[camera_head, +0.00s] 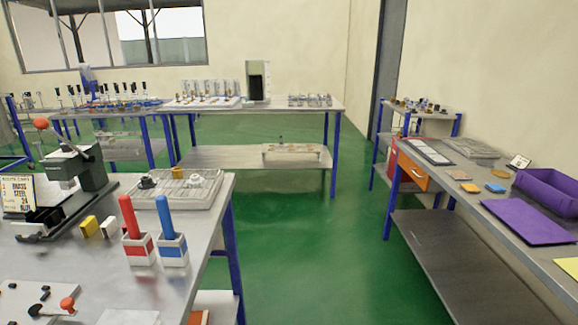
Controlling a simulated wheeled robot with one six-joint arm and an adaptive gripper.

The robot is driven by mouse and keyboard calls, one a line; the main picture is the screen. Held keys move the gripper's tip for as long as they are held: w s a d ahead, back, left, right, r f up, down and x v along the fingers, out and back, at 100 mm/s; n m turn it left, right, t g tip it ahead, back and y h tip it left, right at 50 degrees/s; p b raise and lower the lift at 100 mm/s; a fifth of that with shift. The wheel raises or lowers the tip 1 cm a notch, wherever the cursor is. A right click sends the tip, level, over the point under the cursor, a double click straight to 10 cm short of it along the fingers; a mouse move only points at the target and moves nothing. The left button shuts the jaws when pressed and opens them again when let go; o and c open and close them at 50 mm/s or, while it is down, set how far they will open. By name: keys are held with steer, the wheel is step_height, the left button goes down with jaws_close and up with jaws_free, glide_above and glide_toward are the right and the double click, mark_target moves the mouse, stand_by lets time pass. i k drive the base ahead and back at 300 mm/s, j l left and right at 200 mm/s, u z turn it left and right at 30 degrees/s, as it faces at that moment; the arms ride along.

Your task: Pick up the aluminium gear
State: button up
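On the near left bench, a grey tray (205,198) holds a few small parts. One is a light silvery piece (195,180) that could be the aluminium gear, but it is too small to tell. A dark round part (148,182) sits to its left, and a brownish one (177,173) is behind. Small parts also lie on the far right shelf table (410,108), too small to identify. My gripper is not in view.
The near left bench (205,240) also bears a dark green press (88,170), a sign (18,193), and red (138,248) and blue (173,247) holders. Green floor (310,250) is clear between.

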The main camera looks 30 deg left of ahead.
mark_target(194, 181)
steer(key=i+j+u, duration=0.15)
steer(key=i+u, duration=0.55)
steer(key=u, duration=0.15)
steer(key=i+u, duration=0.4)
steer(key=i+l+u, duration=0.2)
steer(key=u, duration=0.25)
steer(key=i+l+u, duration=0.65)
steer(key=u, duration=0.15)
steer(key=i+l+u, duration=0.15)
steer(key=l+u, duration=0.2)
steer(key=i+l+u, duration=0.15)
steer(key=l+u, duration=0.35)
steer(key=l, duration=0.3)
steer(key=i+l+u, duration=0.1)
steer(key=l, duration=0.35)
